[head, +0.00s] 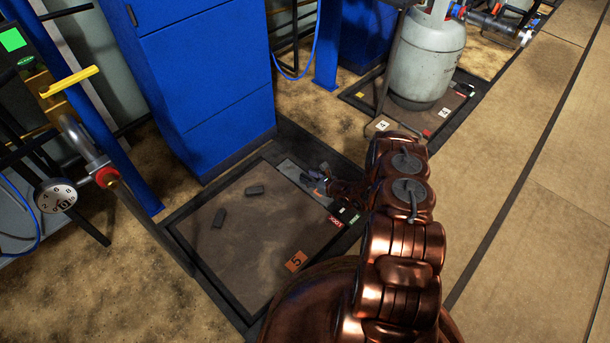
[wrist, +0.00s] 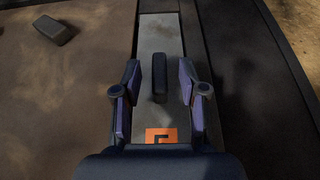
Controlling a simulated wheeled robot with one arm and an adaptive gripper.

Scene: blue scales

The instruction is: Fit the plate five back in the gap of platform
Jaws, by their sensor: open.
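A long grey plate (wrist: 161,35) with a dark raised block like a handle (wrist: 159,78) and an orange label (wrist: 161,135) fills the middle of the wrist view. The label's mark is partly cut off by my gripper body. The plate also shows in the head view (head: 290,170), along the far right side of the platform (head: 235,250). I cannot tell whether it sits flush in the gap. My gripper (wrist: 159,90) is open over the plate, its fingers on either side of the block with space at both sides. In the head view my gripper (head: 318,182) is small and partly unclear.
Two loose dark blocks (head: 255,190) (head: 219,218) lie on the platform, beside an orange "5" marker (head: 296,260). A blue cabinet (head: 205,75) stands behind. A scale with a grey gas cylinder (head: 427,55) is at the upper right. Floor at right (head: 545,220) is clear.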

